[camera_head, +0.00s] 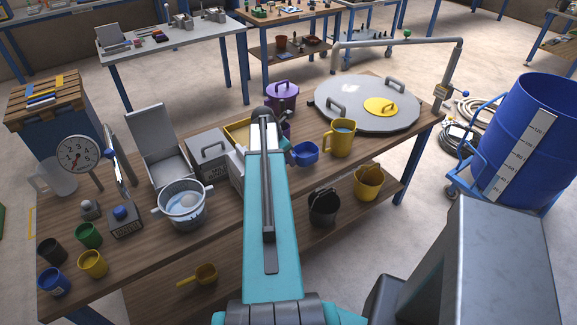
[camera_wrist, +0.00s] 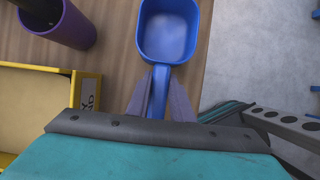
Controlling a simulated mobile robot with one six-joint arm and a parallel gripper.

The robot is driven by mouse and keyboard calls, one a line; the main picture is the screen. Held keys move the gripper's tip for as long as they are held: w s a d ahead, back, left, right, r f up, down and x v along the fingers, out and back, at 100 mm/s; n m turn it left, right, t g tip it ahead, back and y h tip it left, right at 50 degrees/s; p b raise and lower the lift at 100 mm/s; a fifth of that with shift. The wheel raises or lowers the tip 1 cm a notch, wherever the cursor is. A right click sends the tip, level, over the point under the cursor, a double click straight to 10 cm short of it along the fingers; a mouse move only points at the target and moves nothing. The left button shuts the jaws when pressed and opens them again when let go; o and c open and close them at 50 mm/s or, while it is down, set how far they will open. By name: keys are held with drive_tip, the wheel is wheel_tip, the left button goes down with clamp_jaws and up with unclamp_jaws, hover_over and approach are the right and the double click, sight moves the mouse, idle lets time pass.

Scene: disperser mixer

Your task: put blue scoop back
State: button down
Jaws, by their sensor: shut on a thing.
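The blue scoop (camera_head: 305,153) is near the table's front edge in the head view, just right of my arm's end. In the wrist view the scoop (camera_wrist: 168,30) points away from me with its open bowl facing the camera, and it looks empty. My gripper (camera_wrist: 161,92) is shut on the scoop's handle, one grey finger on each side. In the head view my gripper (camera_head: 285,146) is mostly hidden behind my arm. I cannot tell how high the scoop is above the wooden table (camera_wrist: 115,55).
A yellow bin (camera_wrist: 40,105) stands left of my gripper in the wrist view, with a purple tube (camera_wrist: 58,20) beyond it. A yellow jug (camera_head: 340,137) stands right of the scoop. A purple lidded pot (camera_head: 282,97) and a large round lid (camera_head: 365,103) are behind.

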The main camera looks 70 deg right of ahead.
drive_tip(key=shift+f+p, duration=0.5)
drive_tip(key=shift+f, duration=1.35)
drive_tip(key=shift+f, duration=0.1)
drive_tip(key=c, duration=1.6)
unclamp_jaws()
drive_tip(key=shift+o, duration=0.2)
drive_tip(key=shift+r, duration=0.2)
drive_tip(key=shift+b+v, duration=1.8)
drive_tip(key=shift+v, duration=4.15)
drive_tip(key=shift+s+a+f, duration=0.1)
drive_tip(key=shift+a, duration=0.05)
